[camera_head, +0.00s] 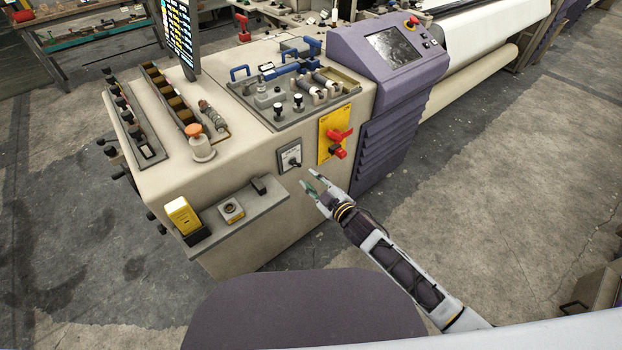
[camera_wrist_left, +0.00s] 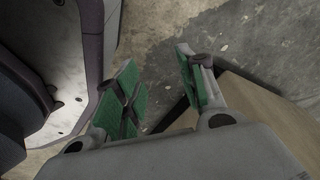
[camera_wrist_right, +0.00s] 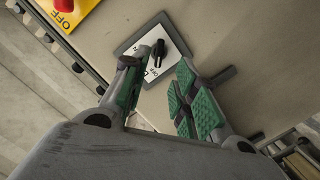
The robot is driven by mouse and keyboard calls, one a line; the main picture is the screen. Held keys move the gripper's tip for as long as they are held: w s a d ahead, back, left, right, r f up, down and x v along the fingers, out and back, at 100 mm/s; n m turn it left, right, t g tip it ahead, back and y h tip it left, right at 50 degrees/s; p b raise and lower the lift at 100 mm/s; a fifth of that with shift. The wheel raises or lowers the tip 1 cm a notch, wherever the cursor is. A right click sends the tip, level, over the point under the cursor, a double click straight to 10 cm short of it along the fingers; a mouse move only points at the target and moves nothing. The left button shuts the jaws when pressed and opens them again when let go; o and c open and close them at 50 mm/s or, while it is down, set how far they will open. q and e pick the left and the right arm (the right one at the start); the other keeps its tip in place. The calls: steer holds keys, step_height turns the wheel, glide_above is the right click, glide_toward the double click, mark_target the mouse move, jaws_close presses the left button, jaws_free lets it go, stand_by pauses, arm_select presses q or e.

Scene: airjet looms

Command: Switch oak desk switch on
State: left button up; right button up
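The switch (camera_head: 291,157) has a black knob on a white label in a grey square frame. It sits on the front face of the beige desk (camera_head: 225,265). In the right wrist view the switch (camera_wrist_right: 158,48) lies just beyond the fingertips, its knob standing off the plate and its label partly hidden by a finger. My right gripper (camera_head: 311,181) is open and empty, a little below and right of the switch, apart from it. Its green-padded fingers (camera_wrist_right: 157,72) also show in the right wrist view. My left gripper (camera_wrist_left: 155,60) is open and empty over the floor, outside the head view.
A yellow OFF plate with a red handle (camera_head: 338,140) is right of the switch. A ledge (camera_head: 245,219) with a yellow box (camera_head: 182,215) juts out at lower left. A purple console (camera_head: 385,95) stands at right.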

mark_target(297, 166)
steer(key=shift+s+r, duration=0.1)
arm_select(q)
steer(key=shift+d, duration=0.1)
stand_by(0.3)
arm_select(e)
steer(key=shift+b+x, duration=1.4)
steer(key=shift+x, duration=1.2)
steer(key=shift+b+x, duration=0.9)
steer(key=shift+x, duration=0.35)
arm_select(q)
steer(key=w+d+r, duration=0.5)
steer(key=r, duration=0.6)
steer(key=shift+w+d+g+h, duration=0.2)
steer(key=shift+w+g+h, duration=0.1)
steer(key=shift+w+g, duration=0.1)
steer(key=shift+r, duration=0.2)
arm_select(e)
steer(key=shift+w, duration=0.25)
steer(key=shift+c, duration=0.3)
